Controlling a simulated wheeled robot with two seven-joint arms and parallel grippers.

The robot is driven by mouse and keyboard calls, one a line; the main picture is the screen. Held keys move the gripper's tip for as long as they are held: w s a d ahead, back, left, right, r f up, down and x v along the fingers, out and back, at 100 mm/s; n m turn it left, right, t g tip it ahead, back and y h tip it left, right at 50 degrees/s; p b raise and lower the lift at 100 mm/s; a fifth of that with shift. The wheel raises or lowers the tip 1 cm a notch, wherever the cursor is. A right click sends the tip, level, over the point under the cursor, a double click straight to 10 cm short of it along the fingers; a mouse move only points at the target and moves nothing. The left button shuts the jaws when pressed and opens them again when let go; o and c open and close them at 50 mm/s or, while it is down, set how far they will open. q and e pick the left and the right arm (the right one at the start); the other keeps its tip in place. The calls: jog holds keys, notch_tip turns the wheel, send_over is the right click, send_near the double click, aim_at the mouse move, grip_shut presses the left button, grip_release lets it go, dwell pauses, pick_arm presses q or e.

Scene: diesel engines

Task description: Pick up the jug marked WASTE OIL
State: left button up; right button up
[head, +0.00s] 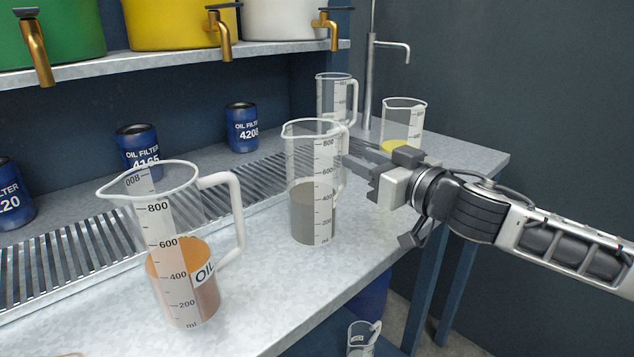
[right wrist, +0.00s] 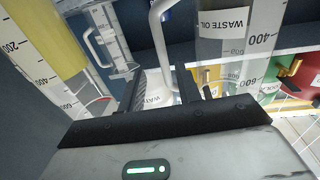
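A clear jug of grey-brown liquid (head: 302,208) stands upright on the bench in the middle of the head view; its label is not visible there. In the right wrist view, the jug marked WASTE OIL (right wrist: 236,28) stands at upper right, its pale handle (right wrist: 157,45) curving down towards the space between the fingers. My right gripper (head: 360,161) is at the jug's handle side; its fingers look apart in the right wrist view (right wrist: 160,90). I cannot tell whether they touch the handle. My left gripper is not in view.
A jug of orange liquid labelled OIL (head: 180,262) stands at front left. A jug with yellow liquid (head: 404,115) and another clear jug (head: 334,92) stand behind. Blue oil filters (head: 241,128) line the back beyond a slotted grate (head: 100,247). A tap pipe (head: 370,85) rises behind.

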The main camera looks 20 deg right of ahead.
aim_at(343, 182)
jog(key=x, duration=0.1)
jog(key=p+x, duration=0.1)
jog(key=x, duration=0.2)
jog(key=shift+w+a, duration=0.3)
jog(key=shift+a, duration=0.1)
grip_shut()
